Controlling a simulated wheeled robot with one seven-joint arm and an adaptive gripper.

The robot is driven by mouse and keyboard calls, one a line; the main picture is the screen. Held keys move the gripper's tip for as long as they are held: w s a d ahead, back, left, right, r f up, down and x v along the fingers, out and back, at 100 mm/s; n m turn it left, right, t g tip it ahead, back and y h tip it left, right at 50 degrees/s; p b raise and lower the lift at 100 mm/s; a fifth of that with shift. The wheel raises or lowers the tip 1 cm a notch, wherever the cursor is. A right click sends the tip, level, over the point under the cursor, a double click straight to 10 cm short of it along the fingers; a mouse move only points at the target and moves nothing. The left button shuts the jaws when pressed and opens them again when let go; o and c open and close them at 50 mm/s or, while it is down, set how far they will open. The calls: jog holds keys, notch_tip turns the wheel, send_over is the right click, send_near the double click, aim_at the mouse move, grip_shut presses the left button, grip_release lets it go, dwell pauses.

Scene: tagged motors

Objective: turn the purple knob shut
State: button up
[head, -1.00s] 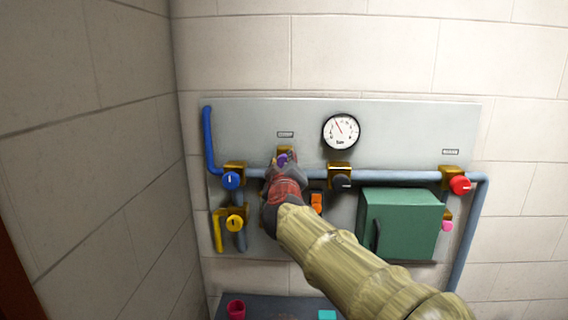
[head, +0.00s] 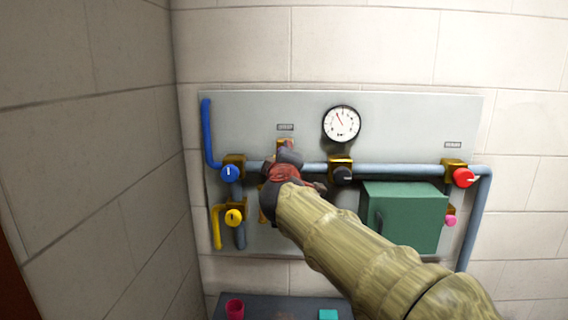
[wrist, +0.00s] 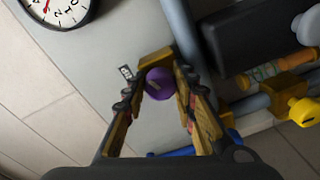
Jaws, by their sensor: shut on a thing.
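The purple knob (wrist: 159,83) sits on a brass valve body (wrist: 154,62) on the wall panel. In the wrist view it lies between the two fingers of my gripper, which are shut on it.
Nearby are a blue knob (head: 230,174), a yellow knob (head: 234,217), a black knob (head: 343,175), a red knob (head: 465,178) and a pink knob (head: 450,221). A green box (head: 405,215) juts out right of my arm. A gauge (head: 341,124) is above.

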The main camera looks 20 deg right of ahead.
jog(key=n+b, duration=0.2)
jog(key=n, duration=0.4)
jog(key=shift+f, duration=0.2)
jog(key=n, duration=0.4)
jog(key=shift+g+h, duration=0.3)
jog(key=shift+g, duration=0.1)
jog(key=shift+n, duration=1.3)
jog(key=o, duration=1.1)
jog(key=shift+o, duration=0.3)
jog(key=shift+r, duration=0.1)
jog(key=f+v, duration=0.1)
jog(key=v, duration=1.1)
jog(key=shift+a+r, duration=0.15)
jog(key=shift+r, duration=0.3)
